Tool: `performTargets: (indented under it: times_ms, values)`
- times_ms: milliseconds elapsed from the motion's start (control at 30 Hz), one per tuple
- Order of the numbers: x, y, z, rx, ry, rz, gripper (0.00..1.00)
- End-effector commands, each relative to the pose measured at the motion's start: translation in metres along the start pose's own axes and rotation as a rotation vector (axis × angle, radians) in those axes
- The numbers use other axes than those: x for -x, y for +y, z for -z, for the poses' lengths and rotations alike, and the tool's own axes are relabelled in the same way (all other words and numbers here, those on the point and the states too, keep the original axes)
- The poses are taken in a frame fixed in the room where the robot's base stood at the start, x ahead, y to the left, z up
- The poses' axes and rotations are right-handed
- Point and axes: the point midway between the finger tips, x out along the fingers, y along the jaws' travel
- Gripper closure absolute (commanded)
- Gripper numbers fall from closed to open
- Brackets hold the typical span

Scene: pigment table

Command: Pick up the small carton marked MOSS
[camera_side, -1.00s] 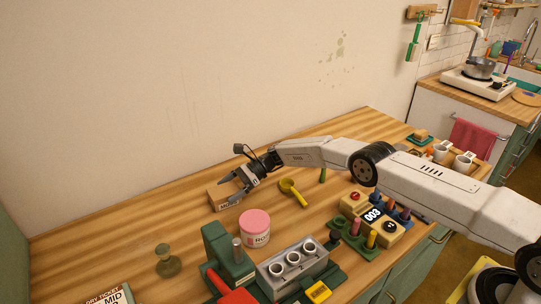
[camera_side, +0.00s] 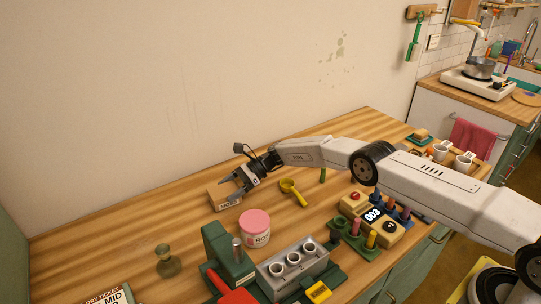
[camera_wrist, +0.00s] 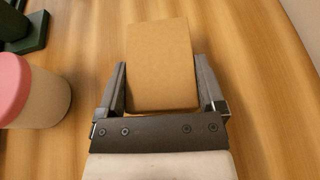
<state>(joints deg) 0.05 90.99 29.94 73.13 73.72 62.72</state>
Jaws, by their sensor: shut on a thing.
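The small brown carton (camera_side: 221,201) is at the left end of my arm, over the wooden table near the wall. Its lettering is partly covered by a finger in the side view. In the wrist view the carton (camera_wrist: 160,65) shows a plain brown face between the two fingers. My gripper (camera_side: 236,188) is shut on the carton, with one finger on each side; it also shows in the wrist view (camera_wrist: 162,90). From these views I cannot tell whether the carton touches the table.
A pink-lidded jar (camera_side: 255,228) stands close in front of the carton. A yellow scoop (camera_side: 293,191) lies to the right. A grey block with round holes (camera_side: 293,268) and a green press (camera_side: 228,255) stand nearer. The table left of the carton (camera_side: 120,225) is clear.

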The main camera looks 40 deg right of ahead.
Motion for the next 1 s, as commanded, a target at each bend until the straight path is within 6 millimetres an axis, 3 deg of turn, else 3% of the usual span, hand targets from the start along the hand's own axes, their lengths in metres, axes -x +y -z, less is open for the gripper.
performTargets:
  times_ms: [467,1000]
  values:
    - [0.013,0.000,-0.030,0.002,-0.001,0.001,0.79]
    - [0.035,0.028,-0.059,0.002,-0.001,0.001,0.79]
